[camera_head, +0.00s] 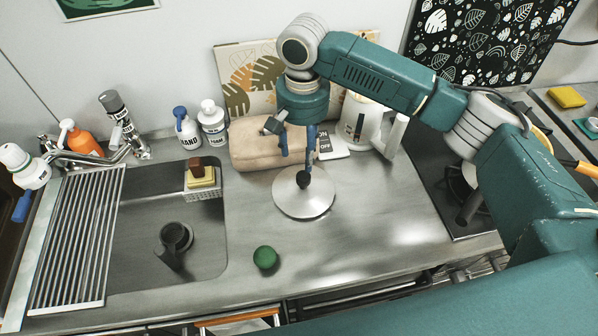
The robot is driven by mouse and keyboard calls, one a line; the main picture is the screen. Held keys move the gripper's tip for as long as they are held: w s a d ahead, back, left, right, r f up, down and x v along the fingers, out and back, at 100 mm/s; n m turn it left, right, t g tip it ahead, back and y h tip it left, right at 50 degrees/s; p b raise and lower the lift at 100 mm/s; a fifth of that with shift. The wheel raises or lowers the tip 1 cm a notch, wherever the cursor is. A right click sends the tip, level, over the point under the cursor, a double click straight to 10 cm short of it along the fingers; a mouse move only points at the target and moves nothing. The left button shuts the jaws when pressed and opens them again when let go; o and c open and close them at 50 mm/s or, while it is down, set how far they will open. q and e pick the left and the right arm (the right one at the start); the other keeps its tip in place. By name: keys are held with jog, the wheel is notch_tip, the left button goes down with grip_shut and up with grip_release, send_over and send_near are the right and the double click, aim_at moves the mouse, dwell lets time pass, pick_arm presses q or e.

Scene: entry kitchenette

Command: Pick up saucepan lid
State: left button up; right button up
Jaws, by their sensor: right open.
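The saucepan lid (301,202) is a round, shiny metal disc with a dark knob (303,180) at its middle. It lies flat on the steel counter, right of the sink. My right gripper (298,157) hangs from the arm that comes in from the right. Its blue fingers point down over the lid, apart from each other, and the gripper is open. One finger overlaps the knob in the picture; I cannot tell whether they touch. My left gripper is not in view.
A beige rolled towel (258,145) lies right behind the lid, with a white kettle (359,122) to its right. A green round object (265,257) sits at front left. The sink (205,235) is at left, the hob (432,180) at right. The counter front right of the lid is clear.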

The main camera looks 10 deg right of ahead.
aim_at(303, 175)
jog(key=shift+w+f, duration=0.1)
jog(key=shift+f, duration=0.3)
jog(key=f, duration=0.2)
jog(key=s+f+p, duration=0.1)
jog(key=f, duration=0.1)
jog(key=shift+f, duration=0.25)
jog(key=f, duration=0.1)
jog(key=f+p, duration=0.1)
jog(key=f, duration=0.1)
jog(key=f+p, duration=0.1)
jog(key=f, duration=0.1)
jog(key=shift+s+d, duration=0.1)
jog(key=shift+s, duration=0.25)
jog(key=shift+c, duration=0.7)
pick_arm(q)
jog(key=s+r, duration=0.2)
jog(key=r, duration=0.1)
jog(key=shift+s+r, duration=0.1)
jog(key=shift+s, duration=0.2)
pick_arm(e)
grip_shut()
